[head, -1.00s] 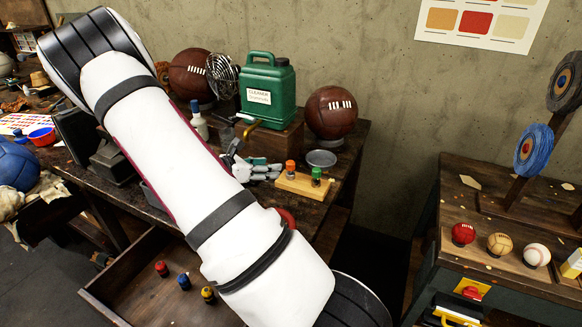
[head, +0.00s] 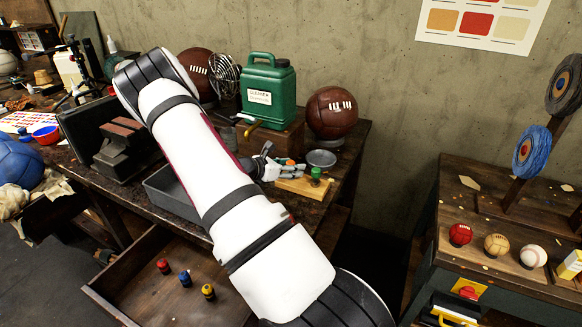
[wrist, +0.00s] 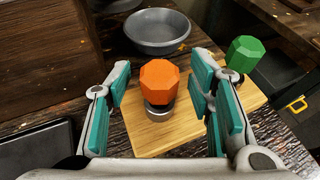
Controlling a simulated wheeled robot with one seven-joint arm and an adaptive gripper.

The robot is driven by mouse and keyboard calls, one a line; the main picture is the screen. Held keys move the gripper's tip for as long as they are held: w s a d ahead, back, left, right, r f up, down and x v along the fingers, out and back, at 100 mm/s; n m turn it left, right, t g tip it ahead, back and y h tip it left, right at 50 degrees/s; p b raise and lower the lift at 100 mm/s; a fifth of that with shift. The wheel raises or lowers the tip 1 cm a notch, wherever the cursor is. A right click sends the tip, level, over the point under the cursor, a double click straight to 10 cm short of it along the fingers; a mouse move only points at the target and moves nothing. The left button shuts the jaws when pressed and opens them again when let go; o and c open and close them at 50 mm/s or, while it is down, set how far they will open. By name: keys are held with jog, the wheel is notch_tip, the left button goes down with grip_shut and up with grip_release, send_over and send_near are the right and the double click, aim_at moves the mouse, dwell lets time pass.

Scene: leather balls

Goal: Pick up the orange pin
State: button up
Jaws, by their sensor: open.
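The orange pin (wrist: 159,83) stands upright on a small wooden board (wrist: 150,137) in the wrist view, with a faceted orange head above a metal collar. My gripper (wrist: 162,95) is open, with one teal-padded finger on each side of the pin and a gap on both sides. In the head view the orange pin (head: 290,162) is partly hidden by my gripper (head: 284,170). A green pin (wrist: 243,54) stands on the same board, just outside the right finger; it also shows in the head view (head: 316,174).
A grey metal dish (wrist: 158,31) sits just behind the board. A wooden block (head: 272,139) carrying a green cleaner jug (head: 268,92) stands behind my gripper. A brown ball (head: 332,112) is at the back right.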

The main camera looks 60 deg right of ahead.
aim_at(290, 162)
grip_shut()
jog(key=shift+r, duration=0.1)
jog(key=shift+r, duration=0.5)
notch_tip(290, 162, up, 2)
jog(key=shift+w+r, duration=0.1)
jog(key=w+a+r+b, duration=0.1)
jog(key=w+a, duration=0.2)
jog(key=a, duration=0.4)
jog(key=w+a+b, duration=0.1)
jog(key=w+a, duration=0.2)
jog(key=a, duration=0.4)
jog(key=shift+a+r, duration=0.35)
jog(key=shift+r, duration=0.05)
